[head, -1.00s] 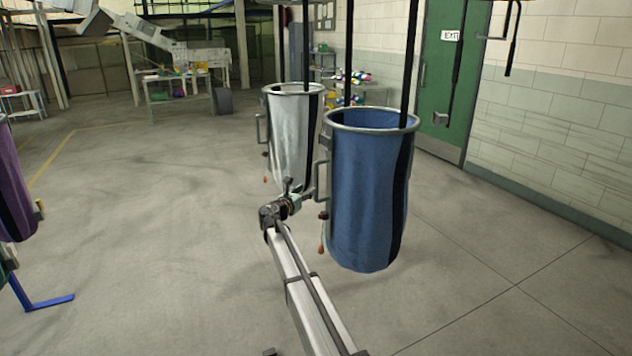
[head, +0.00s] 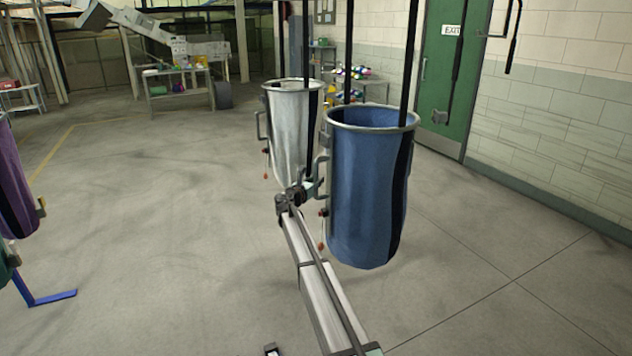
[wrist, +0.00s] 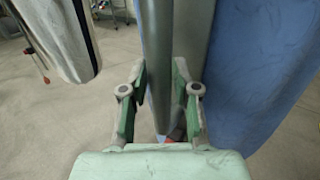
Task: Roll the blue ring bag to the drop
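The blue ring bag (head: 365,190) hangs upright with a metal ring at its open top. A metal handle runs down its left side. My gripper (head: 312,188) is at that left side, low on the handle. In the wrist view my gripper (wrist: 160,100) has its two green-padded fingers on either side of a grey upright bar (wrist: 158,45), with gaps showing beside it, so it looks open around the bar. The blue cloth (wrist: 255,70) fills the right of that view. The drop cannot be made out.
A white ring bag (head: 290,130) hangs close behind and left of the blue one. A purple bag (head: 14,185) hangs at the left edge. A green exit door (head: 450,75) is in the right wall. Shelves stand at the back; the floor between is clear.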

